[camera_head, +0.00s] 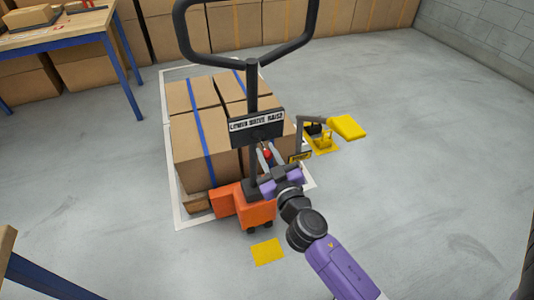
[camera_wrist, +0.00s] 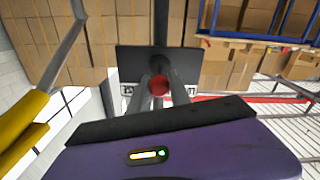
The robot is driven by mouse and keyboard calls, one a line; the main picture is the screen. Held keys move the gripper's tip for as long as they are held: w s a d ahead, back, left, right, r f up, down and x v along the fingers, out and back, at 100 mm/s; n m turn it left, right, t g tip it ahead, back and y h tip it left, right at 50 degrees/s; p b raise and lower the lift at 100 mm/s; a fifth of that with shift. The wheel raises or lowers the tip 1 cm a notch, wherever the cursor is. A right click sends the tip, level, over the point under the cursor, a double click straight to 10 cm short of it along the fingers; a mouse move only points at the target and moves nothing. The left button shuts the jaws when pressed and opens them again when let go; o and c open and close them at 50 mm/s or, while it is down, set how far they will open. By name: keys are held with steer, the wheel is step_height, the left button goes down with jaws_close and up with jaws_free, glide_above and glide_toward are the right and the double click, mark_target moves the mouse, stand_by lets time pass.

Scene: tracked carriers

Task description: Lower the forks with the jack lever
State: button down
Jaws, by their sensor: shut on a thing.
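The orange pallet jack (camera_head: 245,207) stands with a load of cartons (camera_head: 205,140) strapped in blue behind it. Its black handle loop (camera_head: 252,60) rises above a plate reading LOWER, DRIVE, RAISE (camera_head: 257,126). The jack lever shows its red knob (camera_head: 267,154) just below the plate; the knob is also in the wrist view (camera_wrist: 159,85). My gripper (camera_head: 268,158) is shut on the lever at the red knob, with a finger on each side. The forks are hidden under the load.
A blue-legged table (camera_head: 60,30) is at the upper left. White lines (camera_head: 180,217) frame the load. Open floor lies to the right.

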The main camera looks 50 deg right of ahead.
steer(key=c, duration=1.2)
jaws_free()
steer(key=shift+s, duration=0.1)
steer(key=b+v, duration=0.2)
steer(key=v, duration=0.4)
steer(key=shift+s+a+f+b, duration=0.15)
steer(key=shift+s+a+b, duration=0.1)
steer(key=shift+b, duration=0.1)
steer(key=shift+s+a, duration=0.3)
steer(key=shift+s, duration=0.1)
